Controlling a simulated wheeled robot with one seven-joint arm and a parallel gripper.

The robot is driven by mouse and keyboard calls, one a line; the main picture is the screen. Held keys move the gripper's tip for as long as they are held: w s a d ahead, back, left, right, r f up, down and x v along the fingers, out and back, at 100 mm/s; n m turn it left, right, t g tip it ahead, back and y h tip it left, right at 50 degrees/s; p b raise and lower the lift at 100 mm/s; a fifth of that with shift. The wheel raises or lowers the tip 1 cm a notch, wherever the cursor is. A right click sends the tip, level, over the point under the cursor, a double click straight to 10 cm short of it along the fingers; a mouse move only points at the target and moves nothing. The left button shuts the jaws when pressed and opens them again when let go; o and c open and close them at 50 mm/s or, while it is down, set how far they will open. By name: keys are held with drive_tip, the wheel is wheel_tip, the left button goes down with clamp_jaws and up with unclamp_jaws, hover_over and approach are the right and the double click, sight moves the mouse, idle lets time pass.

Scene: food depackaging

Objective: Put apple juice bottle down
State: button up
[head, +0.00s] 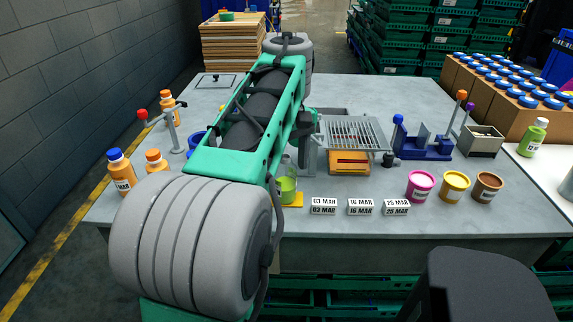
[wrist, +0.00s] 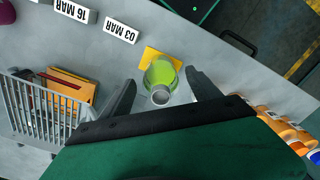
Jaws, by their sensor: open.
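The apple juice bottle (wrist: 160,74), clear with green juice and an uncapped neck, stands on a yellow square (wrist: 152,55) near the table's front edge. It also shows in the head view (head: 286,190), partly covered by my arm. My gripper (wrist: 160,80) is open, with one finger on each side of the bottle. Gaps show between the fingers and the bottle in the wrist view. In the head view my arm hides most of the gripper.
Date blocks (head: 360,207) stand in a row right of the bottle, with pink, yellow and brown jars (head: 454,186) beyond. A metal rack (head: 355,133) stands behind them. Orange bottles (head: 122,172) stand at the left. A green-juice bottle (head: 532,137) stands far right.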

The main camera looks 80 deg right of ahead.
wheel_tip(320, 180, up, 12)
drive_tip(key=r+p, duration=0.1)
drive_tip(key=p, duration=1.1)
drive_tip(key=w+a+f+n+t, duration=0.1)
drive_tip(key=w+a+f+n, duration=0.15)
drive_tip(key=w+a, duration=0.6)
drive_tip(key=w+a+f+n, duration=0.1)
drive_tip(key=w+a+f, duration=0.3)
drive_tip(key=w, duration=0.8)
drive_tip(key=w+a+f+n, duration=0.1)
drive_tip(key=a+f, duration=0.2)
drive_tip(key=a, duration=0.6)
drive_tip(key=w+a+f+n+t, duration=0.1)
drive_tip(key=w+a+f+n, duration=0.1)
drive_tip(key=a, duration=0.8)
drive_tip(key=w+a+f+n+t, duration=0.1)
drive_tip(key=w+a+f, duration=0.1)
drive_tip(key=a+f, duration=0.3)
drive_tip(key=a, duration=0.4)
drive_tip(key=shift+a+n+b, duration=0.3)
drive_tip(key=shift+a+n, duration=0.05)
drive_tip(key=shift+c, duration=0.2)
